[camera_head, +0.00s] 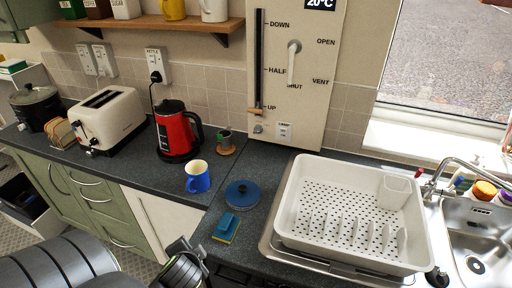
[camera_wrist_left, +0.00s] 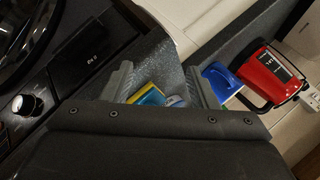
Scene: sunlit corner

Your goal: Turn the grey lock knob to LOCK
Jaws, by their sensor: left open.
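The small grey lock knob (camera_head: 258,128) is on the lower left of the cream wall panel (camera_head: 325,110), beside a small white label (camera_head: 284,131) whose text is too small to read surely. Which way the knob points I cannot tell. My left gripper (camera_head: 188,256) is low at the front edge of the counter, well below and left of the knob. In the left wrist view its fingers (camera_wrist_left: 160,88) are apart with nothing held between them. The knob does not show in that view. My right gripper is not in view.
The panel also has a slider with a wooden handle (camera_head: 261,111) and a white lever (camera_head: 292,62). Below stand a dish rack (camera_head: 289,215), blue lid (camera_head: 242,194), sponge (camera_head: 226,230), blue mug (camera_head: 197,178), a small pot (camera_head: 225,141) and red kettle (camera_head: 174,132).

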